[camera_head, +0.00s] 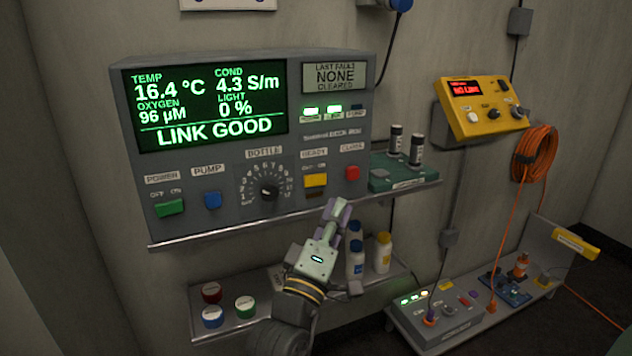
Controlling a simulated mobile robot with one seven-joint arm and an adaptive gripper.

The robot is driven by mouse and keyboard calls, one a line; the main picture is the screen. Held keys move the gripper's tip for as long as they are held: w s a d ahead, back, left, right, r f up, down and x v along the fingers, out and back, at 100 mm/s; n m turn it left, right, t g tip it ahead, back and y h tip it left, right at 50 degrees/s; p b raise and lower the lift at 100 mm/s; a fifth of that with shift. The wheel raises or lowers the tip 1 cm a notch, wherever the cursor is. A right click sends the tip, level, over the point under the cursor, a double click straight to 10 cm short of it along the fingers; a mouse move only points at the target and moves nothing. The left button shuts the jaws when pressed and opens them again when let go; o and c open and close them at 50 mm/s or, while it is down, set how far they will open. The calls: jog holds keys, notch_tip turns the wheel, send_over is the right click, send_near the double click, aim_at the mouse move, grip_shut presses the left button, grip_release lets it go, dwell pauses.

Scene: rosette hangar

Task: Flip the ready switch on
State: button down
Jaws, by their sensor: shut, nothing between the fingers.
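The ready switch (316,181) is a yellow rocker on the lower right of the grey control console (225,170), under a small label that seems to read READY. I cannot tell which way the rocker is tipped. My gripper (338,208) is shut and empty. It points up, and its tips show just below and right of the yellow switch, by the console's bottom edge. The tips look apart from the switch. The console screen (205,105) reads LINK GOOD.
A red button (352,173) is right of the switch, the bottle dial (268,190) left. A blue button (213,200) and green power switch (170,208) are farther left. Bottles (384,252) stand on a lower shelf behind my gripper. A yellow box (483,107) hangs at right.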

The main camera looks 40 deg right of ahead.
aim_at(315, 180)
jog(key=shift+w+d+b, duration=0.25)
jog(key=shift+w+d, duration=0.2)
jog(key=shift+w, duration=0.7)
jog(key=shift+w+d+b, duration=0.2)
jog(key=shift+w+d, duration=0.2)
jog(key=shift+w, duration=0.75)
jog(key=shift+w+d+b, duration=0.25)
jog(key=shift+w+d, duration=0.2)
jog(key=shift+w, duration=0.7)
jog(key=shift+w, duration=0.1)
jog(key=shift+w+d, duration=0.15)
jog(key=shift+w, duration=0.25)
jog(key=shift+s+a, duration=0.3)
jog(key=shift+s, duration=0.1)
